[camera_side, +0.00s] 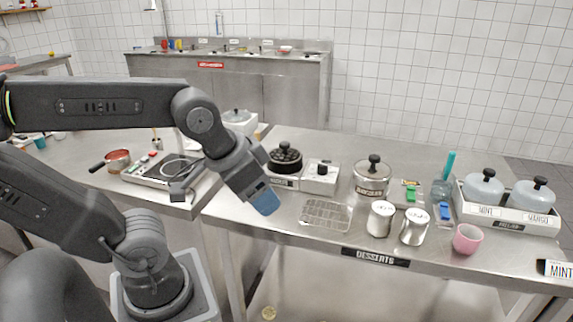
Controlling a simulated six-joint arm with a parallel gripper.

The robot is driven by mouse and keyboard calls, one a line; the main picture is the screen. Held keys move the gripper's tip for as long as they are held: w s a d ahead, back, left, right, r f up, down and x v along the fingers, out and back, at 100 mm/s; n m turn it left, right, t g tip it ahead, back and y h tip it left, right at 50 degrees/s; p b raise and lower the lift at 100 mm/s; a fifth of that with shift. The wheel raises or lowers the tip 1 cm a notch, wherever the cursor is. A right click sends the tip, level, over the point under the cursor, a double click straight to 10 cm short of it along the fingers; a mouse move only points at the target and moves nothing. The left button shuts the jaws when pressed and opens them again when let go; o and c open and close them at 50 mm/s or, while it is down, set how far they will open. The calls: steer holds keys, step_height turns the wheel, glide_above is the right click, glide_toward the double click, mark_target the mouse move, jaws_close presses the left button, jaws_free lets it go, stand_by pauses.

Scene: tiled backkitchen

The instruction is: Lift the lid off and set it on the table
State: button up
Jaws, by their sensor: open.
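A steel pot with a lid and a dark knob (373,175) stands near the middle of the steel table (290,222). Two grey-blue lidded pots, one labelled MINT (483,188) and one labelled MANGO (532,195), sit in a white rack at the right. I cannot tell which lid is meant. My gripper (265,200) is open and empty, with a blue tip pointing down and right. It hangs near the table's left part, left of the wire rack and well apart from all the lids.
A wire rack (326,215), two light canisters (380,219) (414,228) and a pink cup (467,239) stand towards the front edge. A dark round item (285,159) and a white box (320,177) stand behind. A hotplate (165,168) is on the left counter.

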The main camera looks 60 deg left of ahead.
steer(key=shift+o, duration=0.3)
steer(key=shift+r, duration=0.1)
steer(key=w+a+r+n+g+y, duration=0.1)
steer(key=w+a+r+n+y, duration=0.1)
steer(key=w+a+r+n, duration=0.35)
steer(key=n+g+y, duration=0.2)
steer(key=n+g, duration=0.3)
steer(key=n, duration=0.8)
glide_above(285, 143)
steer(key=d, duration=0.2)
steer(key=shift+m, duration=0.25)
step_height(285, 143, down, 11)
steer(key=shift+r, duration=0.15)
steer(key=shift+x, duration=3)
